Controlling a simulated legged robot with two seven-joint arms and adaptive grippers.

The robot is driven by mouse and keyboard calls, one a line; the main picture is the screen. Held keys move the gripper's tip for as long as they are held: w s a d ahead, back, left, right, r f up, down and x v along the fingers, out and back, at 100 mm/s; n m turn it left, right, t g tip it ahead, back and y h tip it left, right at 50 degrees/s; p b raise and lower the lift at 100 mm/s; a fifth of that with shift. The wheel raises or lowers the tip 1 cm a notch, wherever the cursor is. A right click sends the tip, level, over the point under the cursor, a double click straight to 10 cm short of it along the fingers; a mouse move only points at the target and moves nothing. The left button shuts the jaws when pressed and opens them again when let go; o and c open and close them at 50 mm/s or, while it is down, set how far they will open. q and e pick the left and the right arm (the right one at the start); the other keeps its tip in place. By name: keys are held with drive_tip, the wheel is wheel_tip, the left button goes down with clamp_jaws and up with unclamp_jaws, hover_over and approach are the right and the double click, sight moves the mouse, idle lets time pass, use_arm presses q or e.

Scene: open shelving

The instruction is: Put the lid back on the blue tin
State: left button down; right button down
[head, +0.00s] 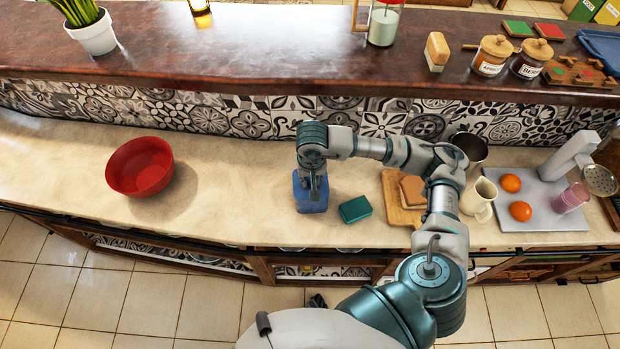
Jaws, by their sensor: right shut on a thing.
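The blue tin (311,202) stands on the pale counter, left of the picture's middle-right. My right gripper (314,188) points down at its top and is shut, with its fingers and wrist hiding much of the tin's upper part. The thing between the fingers looks like the tin's lid, but it is mostly hidden, and I cannot tell whether it touches the rim. My left gripper is not in view.
A teal block (355,209) lies close to the tin's right. A cutting board (396,213) with bread, a cream jug (479,199) and a grey tray (540,215) with oranges stand further right. A red bowl (140,168) is on the left, with clear counter between.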

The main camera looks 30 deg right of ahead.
drive_tip(key=shift+d, duration=0.1)
drive_tip(key=shift+a, duration=0.3)
drive_tip(key=shift+b, duration=0.35)
drive_tip(key=shift+d, duration=0.25)
drive_tip(key=shift+c, duration=2.2)
unclamp_jaws()
drive_tip(key=shift+a, duration=0.2)
drive_tip(key=shift+d, duration=0.1)
